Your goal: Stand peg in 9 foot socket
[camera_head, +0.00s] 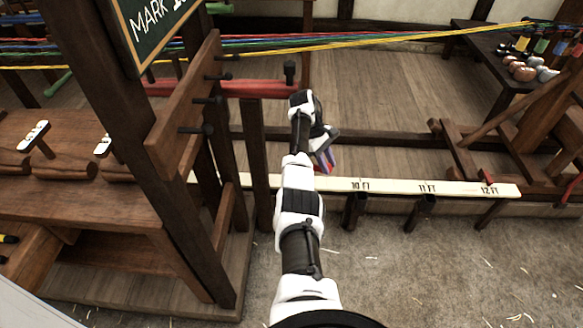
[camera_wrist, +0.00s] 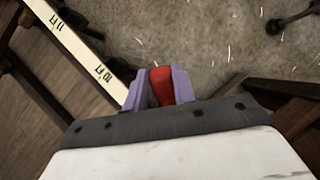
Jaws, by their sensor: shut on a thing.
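My gripper (camera_head: 326,158) has purple fingers and is shut on a red peg (camera_wrist: 161,85), which shows between the fingertips in the wrist view. In the head view the peg shows only as a small red patch at the fingers. The gripper is close to the pale measuring board (camera_head: 391,187), near its 10 FT mark. Dark tube-like sockets (camera_head: 353,210) stand on the near side of the board below the 10 FT and 11 FT marks. No 9 FT mark or its socket can be made out; my arm and a post cover that stretch.
A dark post (camera_head: 255,165) and a peg board (camera_head: 185,105) with dark pegs stand to the left of my arm. Coloured ropes (camera_head: 400,40) cross behind. A wooden frame (camera_head: 540,120) stands at right. The floor (camera_head: 430,270) in front of the measuring board is open.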

